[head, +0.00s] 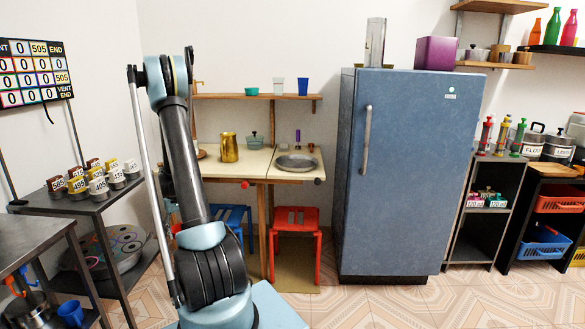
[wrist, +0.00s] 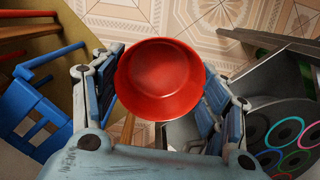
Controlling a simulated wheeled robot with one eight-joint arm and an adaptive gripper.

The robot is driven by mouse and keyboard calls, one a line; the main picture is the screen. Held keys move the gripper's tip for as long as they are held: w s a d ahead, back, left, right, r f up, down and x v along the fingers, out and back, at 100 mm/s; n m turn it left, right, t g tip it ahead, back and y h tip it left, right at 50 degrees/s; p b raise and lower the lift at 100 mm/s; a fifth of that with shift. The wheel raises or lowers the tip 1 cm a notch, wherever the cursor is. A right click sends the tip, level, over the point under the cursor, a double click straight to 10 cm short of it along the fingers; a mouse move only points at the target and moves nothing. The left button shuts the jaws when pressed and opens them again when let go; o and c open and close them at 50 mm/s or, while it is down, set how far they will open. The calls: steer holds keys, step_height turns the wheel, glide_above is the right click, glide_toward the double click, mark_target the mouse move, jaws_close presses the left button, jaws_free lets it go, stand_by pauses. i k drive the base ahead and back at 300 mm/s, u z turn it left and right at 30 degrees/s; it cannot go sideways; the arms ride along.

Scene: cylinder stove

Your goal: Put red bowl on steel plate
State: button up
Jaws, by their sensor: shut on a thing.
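The red bowl (wrist: 160,80) is in the wrist view, between the two fingers of my gripper (wrist: 162,72). My gripper is shut on it and holds it above the tiled floor. The bowl's rim faces the wrist camera. A round grey steel plate (head: 297,162) lies on the right part of the light counter (head: 262,164), left of the fridge. My gripper is apart from the plate, which does not show in the wrist view.
A gold pitcher (head: 228,148) and a teal pot (head: 254,141) stand on the counter, left of the plate. A red stool (head: 296,222) and a blue stool (head: 234,218) are below. A blue fridge (head: 400,180) stands right. A dark rack (head: 90,205) with labelled cans stands left.

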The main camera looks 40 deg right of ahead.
mark_target(305, 163)
steer(key=z, duration=0.05)
steer(key=k, duration=1.6)
steer(key=z, duration=1.25)
steer(key=i, duration=1)
steer(key=u, duration=0.05)
